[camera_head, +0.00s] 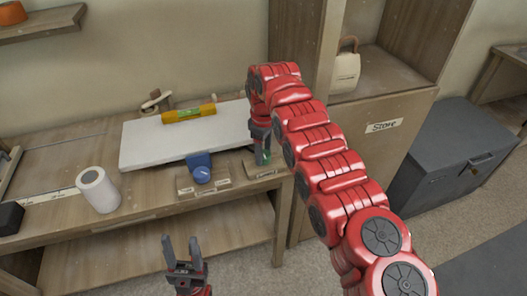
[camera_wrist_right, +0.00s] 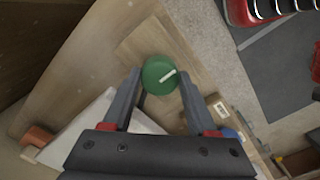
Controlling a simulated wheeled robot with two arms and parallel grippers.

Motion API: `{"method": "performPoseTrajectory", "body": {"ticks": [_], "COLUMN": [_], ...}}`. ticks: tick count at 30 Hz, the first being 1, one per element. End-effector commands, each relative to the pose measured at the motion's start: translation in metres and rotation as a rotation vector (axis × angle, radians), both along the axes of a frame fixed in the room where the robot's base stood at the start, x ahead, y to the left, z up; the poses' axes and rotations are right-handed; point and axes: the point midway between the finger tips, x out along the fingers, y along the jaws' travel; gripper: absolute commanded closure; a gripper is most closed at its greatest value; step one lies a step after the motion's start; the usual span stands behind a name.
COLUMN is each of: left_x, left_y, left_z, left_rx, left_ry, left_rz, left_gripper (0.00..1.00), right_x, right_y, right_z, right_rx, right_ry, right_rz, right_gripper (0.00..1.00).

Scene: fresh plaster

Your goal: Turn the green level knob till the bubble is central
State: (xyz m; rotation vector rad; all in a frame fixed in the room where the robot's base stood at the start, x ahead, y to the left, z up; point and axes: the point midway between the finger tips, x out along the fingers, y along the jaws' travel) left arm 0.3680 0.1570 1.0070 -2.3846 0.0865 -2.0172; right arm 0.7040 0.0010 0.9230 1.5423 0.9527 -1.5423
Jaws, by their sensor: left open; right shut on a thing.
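The green level knob (camera_wrist_right: 160,75) has a white mark that points up and to the right in the right wrist view. My right gripper (camera_wrist_right: 162,82) is shut on this knob, one finger on each side. In the head view the knob (camera_head: 263,157) is partly hidden by my right gripper (camera_head: 262,148), at the right front of the workbench. A yellow spirit level (camera_head: 189,114) with a green vial lies on a pale board (camera_head: 160,142); its bubble is too small to place. My left gripper (camera_head: 182,246) is open and empty in front of the bench.
A blue knob (camera_head: 202,175) sits on a labelled wooden block left of the green one, under a blue bracket. A white cylinder (camera_head: 99,190) stands at the bench's left. A grey chest (camera_head: 452,160) stands right of the cabinet (camera_head: 375,140). My right arm spans the middle.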

Motion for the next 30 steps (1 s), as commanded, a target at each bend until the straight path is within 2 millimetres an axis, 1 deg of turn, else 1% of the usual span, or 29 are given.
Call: {"method": "performPoseTrajectory", "body": {"ticks": [1,2,6,7,17,20,23,24,25,27,30], "left_x": [0.0,0.0,0.0,0.0,0.0,0.0,0.0,0.0,0.0,0.0,0.0], "left_y": [0.0,0.0,0.0,0.0,0.0,0.0,0.0,0.0,0.0,0.0,0.0], "left_z": [0.0,0.0,0.0,0.0,0.0,-0.001,-0.002,0.016,0.024,0.039,0.059], "left_rx": [0.0,0.0,0.0,0.0,0.0,0.0,0.0,0.0,0.0,0.0,0.0], "left_ry": [0.0,0.0,0.0,0.0,0.0,0.0,0.0,0.001,0.0,-0.001,0.0], "left_rz": [0.0,0.0,0.0,0.0,0.0,0.0,0.0,0.0,0.0,0.0,0.0], "left_gripper": [0.5,0.5,0.5,0.5,0.5,0.5,0.5,0.5,0.5,0.5,0.5], "right_x": [0.0,0.0,0.0,0.0,0.0,0.0,0.0,0.0,0.0,0.0,-0.001], "right_y": [0.0,0.0,0.0,0.0,0.0,0.001,0.002,0.002,0.003,0.0,0.0], "right_z": [0.0,0.0,0.0,0.0,0.003,0.013,0.033,0.052,0.062,0.079,0.097], "right_rx": [0.001,0.001,0.0,0.0,0.0,-0.001,0.002,0.002,0.003,0.001,-0.001], "right_ry": [0.0,0.0,0.0,0.0,-0.001,0.0,-0.003,-0.003,-0.003,-0.002,0.003], "right_rz": [0.0,0.0,0.0,-0.001,0.0,0.0,0.002,0.001,0.002,-0.002,-0.001], "right_gripper": [0.97,0.4,0.15,0.12,0.12,0.12,0.12,0.12,0.12,0.12,0.12]}}
